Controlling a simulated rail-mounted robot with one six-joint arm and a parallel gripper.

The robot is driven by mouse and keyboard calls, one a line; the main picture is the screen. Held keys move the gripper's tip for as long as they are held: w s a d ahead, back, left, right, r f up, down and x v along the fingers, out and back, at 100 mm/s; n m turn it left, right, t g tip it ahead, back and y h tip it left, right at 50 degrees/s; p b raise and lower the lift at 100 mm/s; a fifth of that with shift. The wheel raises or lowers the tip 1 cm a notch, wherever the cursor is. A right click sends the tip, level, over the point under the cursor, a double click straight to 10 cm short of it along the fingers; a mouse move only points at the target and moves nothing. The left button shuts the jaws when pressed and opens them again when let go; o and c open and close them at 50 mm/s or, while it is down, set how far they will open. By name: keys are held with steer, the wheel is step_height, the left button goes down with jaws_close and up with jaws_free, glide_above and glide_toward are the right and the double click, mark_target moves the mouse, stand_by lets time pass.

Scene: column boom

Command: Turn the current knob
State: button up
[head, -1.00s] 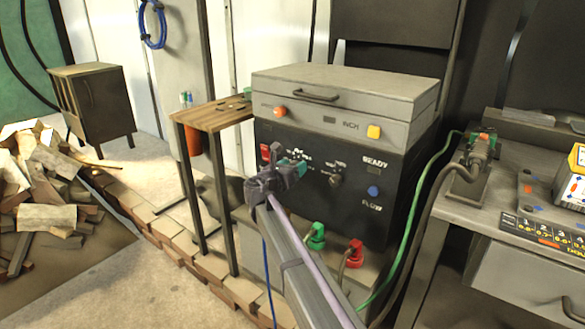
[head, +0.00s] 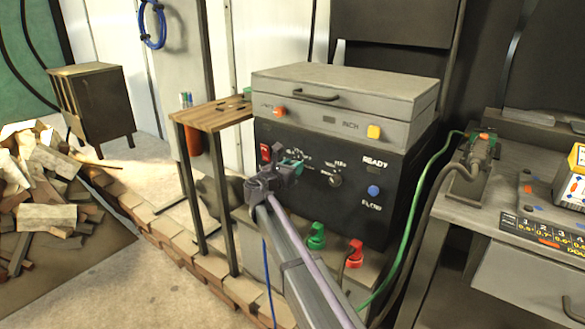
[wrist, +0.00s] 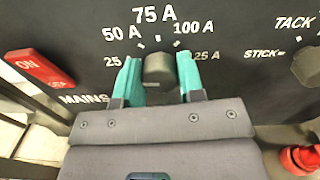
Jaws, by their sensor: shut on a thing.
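The current knob (wrist: 158,69) is a dark round knob on the black front panel of the welding machine (head: 345,160). Labels 25, 50 A, 75 A, 100 A and a partly covered 125 A are printed in an arc around it. My gripper (wrist: 158,78) has one teal fingertip on each side of the knob and is shut on it. In the head view my gripper (head: 290,168) is at the left part of the panel and hides the knob. The knob's pointer setting cannot be told clearly.
A red mains switch (wrist: 38,68) is left of the knob, and the mode knob (wrist: 308,68) is to the right. Green (head: 317,236) and red (head: 354,254) plugs sit below the panel. A small wooden-topped stand (head: 212,114) is at the left.

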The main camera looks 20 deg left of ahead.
steer(key=m, duration=0.6)
steer(key=shift+m, duration=0.3)
steer(key=m, duration=0.6)
steer(key=shift+d+f, duration=0.1)
steer(key=m, duration=0.7)
steer(key=shift+b, duration=0.3)
steer(key=m, duration=0.6)
steer(key=shift+f+m+h, duration=0.1)
steer(key=shift+m+h, duration=0.3)
steer(key=o, duration=0.9)
steer(key=shift+s, duration=0.15)
